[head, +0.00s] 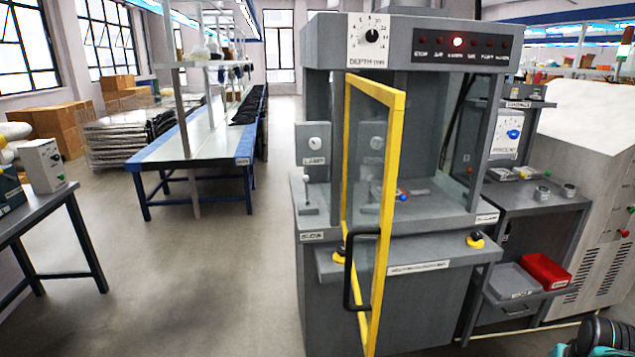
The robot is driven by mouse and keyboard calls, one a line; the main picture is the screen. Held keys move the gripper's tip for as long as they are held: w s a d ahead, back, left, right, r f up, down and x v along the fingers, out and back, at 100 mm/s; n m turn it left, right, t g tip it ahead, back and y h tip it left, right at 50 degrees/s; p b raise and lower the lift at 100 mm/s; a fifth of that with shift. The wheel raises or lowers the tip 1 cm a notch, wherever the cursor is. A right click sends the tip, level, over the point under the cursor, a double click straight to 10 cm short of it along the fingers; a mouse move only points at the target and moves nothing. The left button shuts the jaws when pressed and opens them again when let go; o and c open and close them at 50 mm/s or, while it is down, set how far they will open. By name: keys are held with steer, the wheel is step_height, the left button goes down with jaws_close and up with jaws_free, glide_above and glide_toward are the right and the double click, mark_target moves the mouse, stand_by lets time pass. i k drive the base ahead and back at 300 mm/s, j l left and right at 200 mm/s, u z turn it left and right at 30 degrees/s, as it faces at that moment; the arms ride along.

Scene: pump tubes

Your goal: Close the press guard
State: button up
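The press guard (398,98) is a yellow-framed clear door with a black handle (348,270). It stands open, swung out from the front of the grey press (330,235) towards me. Its hinge side appears to be at the left of the press opening, and the right of the opening is uncovered. A small red and blue part (402,196) shows inside the press. My gripper is not visible. A dark ribbed shape with teal shows at the bottom right corner, and I cannot tell which part it is.
A side stand (540,205) right of the press holds small metal parts, with a red bin (546,270) and a grey tray (513,281) below. A large grey cabinet (590,190) is farther right. A dark table (40,213) stands left. The floor (205,285) between is clear.

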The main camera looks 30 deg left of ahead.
mark_target(395, 99)
steer(key=k+j+u, duration=0.25)
steer(key=u, duration=0.2)
steer(key=k+j+u, duration=0.2)
steer(key=j+u, duration=0.2)
steer(key=j, duration=0.1)
